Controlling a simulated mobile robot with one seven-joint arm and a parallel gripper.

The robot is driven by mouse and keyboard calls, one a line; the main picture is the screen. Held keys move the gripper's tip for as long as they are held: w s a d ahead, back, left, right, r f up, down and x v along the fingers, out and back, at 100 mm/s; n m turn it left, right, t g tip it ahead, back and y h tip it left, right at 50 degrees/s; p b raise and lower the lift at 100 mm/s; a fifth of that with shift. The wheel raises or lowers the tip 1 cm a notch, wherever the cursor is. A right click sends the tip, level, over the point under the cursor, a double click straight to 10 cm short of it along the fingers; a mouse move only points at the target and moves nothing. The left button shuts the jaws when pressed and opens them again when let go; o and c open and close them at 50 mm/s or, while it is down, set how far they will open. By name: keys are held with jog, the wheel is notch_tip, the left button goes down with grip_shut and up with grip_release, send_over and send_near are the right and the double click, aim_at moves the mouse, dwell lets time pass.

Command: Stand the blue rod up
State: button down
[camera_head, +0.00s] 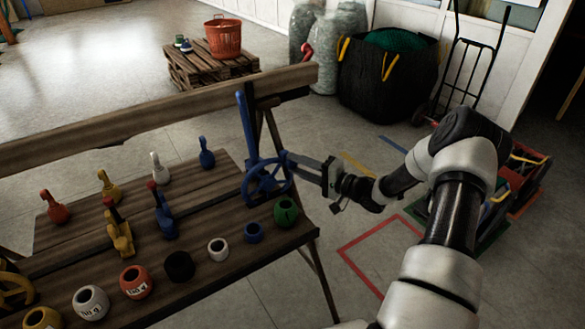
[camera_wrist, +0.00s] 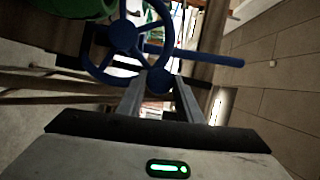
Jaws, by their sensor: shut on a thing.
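The blue rod (camera_head: 245,125) stands nearly upright at the right end of the bench in the head view, its top leaning a little left. Its lower end meets a blue handwheel (camera_head: 266,181). In the wrist view the rod (camera_wrist: 210,58) reaches right, past the wheel (camera_wrist: 124,36). A round blue end shows between my fingertips (camera_wrist: 158,82). The exact contact is partly hidden.
The wooden bench (camera_head: 205,178) bears several coloured levers and, along its front, several round pots, with a green one (camera_head: 286,212) nearest the wheel. A wooden beam (camera_head: 150,115) runs behind. A black bag (camera_head: 388,80) and hand truck (camera_head: 470,70) stand beyond.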

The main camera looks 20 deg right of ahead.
jog(key=shift+w+d+f+m+t+b, duration=0.2)
jog(key=shift+d+f+m+t+b, duration=0.15)
jog(key=shift+d+m, duration=0.15)
jog(key=c, duration=1.3)
grip_release()
jog(key=shift+f, duration=0.1)
jog(key=shift+o, duration=0.2)
jog(key=v, duration=1.7)
jog(key=shift+d, duration=0.15)
